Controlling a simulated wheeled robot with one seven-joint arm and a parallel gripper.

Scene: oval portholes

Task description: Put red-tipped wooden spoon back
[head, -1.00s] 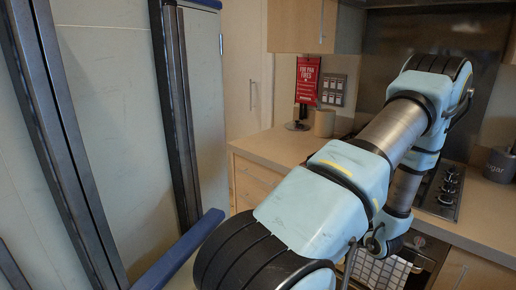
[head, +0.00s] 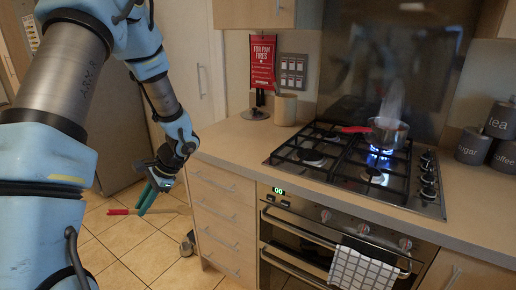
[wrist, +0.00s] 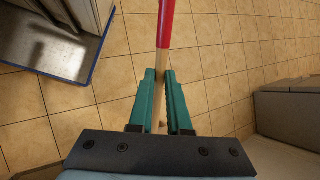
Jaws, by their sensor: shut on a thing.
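My gripper (head: 147,198) is shut on the red-tipped wooden spoon (head: 118,212) and holds it above the tiled floor, left of the drawers. The spoon lies roughly level in the head view, its red end to the left and bare wood to the right. In the wrist view, the green fingers of my gripper (wrist: 162,76) close around the spoon's wooden shaft (wrist: 162,63), with the red part beyond the fingertips. The spoon's other end is partly hidden behind the fingers there. A cream pot (head: 285,110) stands upright on the counter; I cannot see inside it.
A saucepan (head: 387,135) with a red handle steams over a lit blue flame on the hob (head: 330,160). The counter's front left (head: 235,150) is clear. A red sign (head: 263,62) hangs behind the pot. Dark canisters (head: 474,147) stand at right. The drawers (head: 222,203) are shut.

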